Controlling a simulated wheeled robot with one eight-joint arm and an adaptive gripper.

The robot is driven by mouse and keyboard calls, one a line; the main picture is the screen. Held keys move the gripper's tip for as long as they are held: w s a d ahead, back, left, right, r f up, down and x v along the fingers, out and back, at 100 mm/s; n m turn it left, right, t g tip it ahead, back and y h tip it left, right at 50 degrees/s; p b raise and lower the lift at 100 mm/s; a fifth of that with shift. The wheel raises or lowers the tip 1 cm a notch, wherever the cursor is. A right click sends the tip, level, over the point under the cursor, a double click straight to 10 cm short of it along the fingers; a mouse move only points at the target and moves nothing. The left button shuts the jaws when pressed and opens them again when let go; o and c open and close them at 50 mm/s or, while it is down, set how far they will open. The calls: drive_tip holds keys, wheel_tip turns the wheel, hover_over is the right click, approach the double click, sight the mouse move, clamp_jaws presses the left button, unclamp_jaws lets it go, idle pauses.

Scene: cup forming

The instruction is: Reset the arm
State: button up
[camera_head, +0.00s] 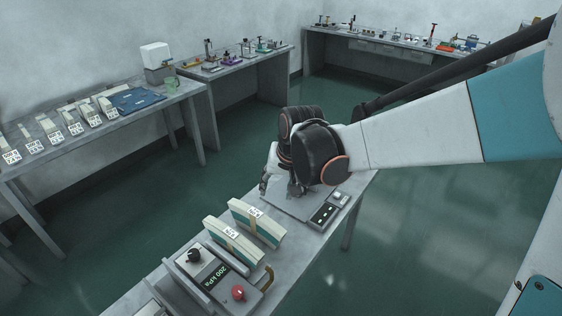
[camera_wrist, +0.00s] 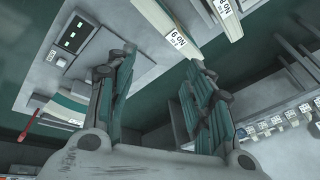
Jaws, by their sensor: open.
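My gripper (camera_head: 268,183) is over the near grey table (camera_head: 345,190), toward its far end, beside a flat plate unit with a small switch panel (camera_head: 325,214). My arm reaches in from the right, and its dark wrist joint hides part of the gripper and the plate. In the wrist view, the two green-lined fingers of my gripper (camera_wrist: 165,80) stand well apart with nothing between them. The switch panel (camera_wrist: 75,37) shows at the upper left of that view.
Two labelled white-and-teal blocks (camera_head: 257,222) lie on the near table. Nearer stands a pressure unit (camera_head: 225,272) reading 200 kPa, with a red knob (camera_head: 238,292). A left bench (camera_head: 75,150) holds several labelled blocks and a blue mat (camera_head: 135,99). Green floor (camera_head: 150,215) between is clear.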

drive_tip(key=s+d+r+n+t+h+b, duration=0.1)
drive_tip(key=s+d+b, duration=0.1)
drive_tip(key=s+d, duration=0.5)
drive_tip(key=s+d+r+t+b, duration=0.2)
drive_tip(key=s+d, duration=0.6)
drive_tip(key=s, duration=0.6)
drive_tip(key=shift+s+r+n+h, duration=0.15)
drive_tip(key=shift+r+n+h, duration=0.1)
drive_tip(key=shift+n+h, duration=0.15)
